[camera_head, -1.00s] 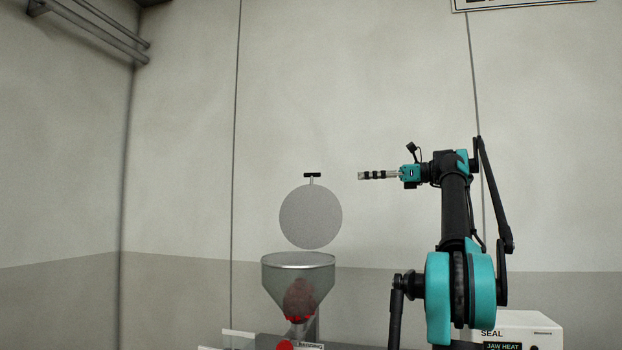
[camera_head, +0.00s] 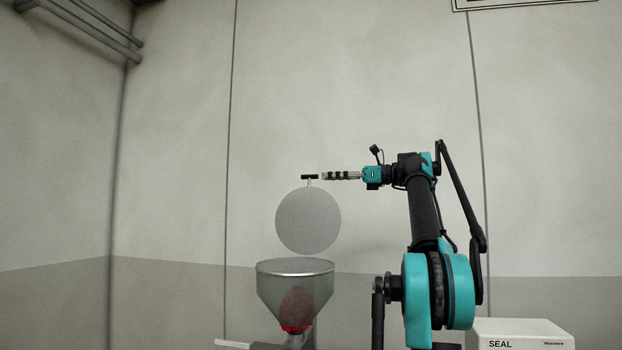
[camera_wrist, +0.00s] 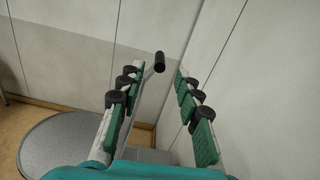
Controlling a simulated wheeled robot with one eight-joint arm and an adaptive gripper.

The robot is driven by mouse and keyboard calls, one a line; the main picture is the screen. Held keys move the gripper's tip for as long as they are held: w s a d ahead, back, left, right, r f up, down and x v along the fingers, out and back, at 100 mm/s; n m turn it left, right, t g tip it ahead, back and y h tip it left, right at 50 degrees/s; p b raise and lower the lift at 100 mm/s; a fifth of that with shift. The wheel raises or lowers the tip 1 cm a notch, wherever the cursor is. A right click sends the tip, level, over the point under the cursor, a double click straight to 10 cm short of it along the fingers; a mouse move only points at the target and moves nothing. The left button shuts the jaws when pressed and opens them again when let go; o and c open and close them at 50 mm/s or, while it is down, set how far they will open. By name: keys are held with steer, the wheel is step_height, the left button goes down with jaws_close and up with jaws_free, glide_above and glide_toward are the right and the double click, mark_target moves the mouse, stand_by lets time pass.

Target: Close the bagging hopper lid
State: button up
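The round grey hopper lid (camera_head: 308,222) stands raised above the hopper, its face toward the head camera. A short stem and a black bar handle (camera_head: 309,177) stick up from its top edge. The clear funnel-shaped hopper (camera_head: 295,287) below is open at the top and holds a dark red mass. My gripper (camera_head: 325,176) points left, with its tips close to the right end of the handle. In the wrist view the gripper (camera_wrist: 168,72) is open, and the black handle (camera_wrist: 160,62) shows between and just beyond the fingertips. The lid (camera_wrist: 75,145) is at lower left there.
A white sealer box (camera_head: 520,335) marked SEAL stands at the lower right, behind my arm. The pale wall (camera_head: 350,80) lies behind everything. The space above the lid and left of the hopper is clear.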

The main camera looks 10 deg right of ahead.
mark_target(311, 177)
steer(key=x, duration=0.7)
steer(key=shift+a, duration=0.1)
steer(key=shift+c, duration=0.2)
jaws_close()
